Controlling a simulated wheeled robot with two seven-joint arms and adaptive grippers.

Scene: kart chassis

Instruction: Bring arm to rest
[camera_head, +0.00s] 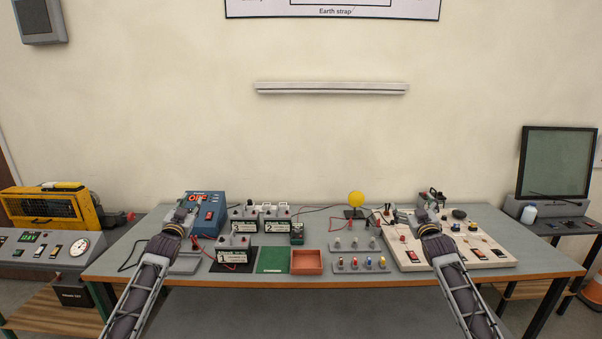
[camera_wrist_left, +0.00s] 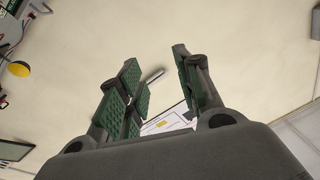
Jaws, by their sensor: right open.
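My left gripper (camera_head: 184,208) is raised over the left part of the workbench (camera_head: 335,265), in front of the blue power unit (camera_head: 207,214) with the red OFF display. In the left wrist view its two green-padded fingers (camera_wrist_left: 160,92) stand apart with nothing between them, only the wall behind. My right gripper (camera_head: 432,199) is over the right part of the bench, above the pale switch board (camera_head: 480,261). It is open, and no held thing shows in it. It is small in the picture, so its fingertips are hard to make out.
Batteries (camera_head: 234,251), a green mat (camera_head: 272,261), an orange tray (camera_head: 306,273) and a rack of coloured plugs (camera_head: 361,269) occupy the bench middle. A yellow ball (camera_head: 356,198) on a stand is at the back. Red and black cables lie about.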

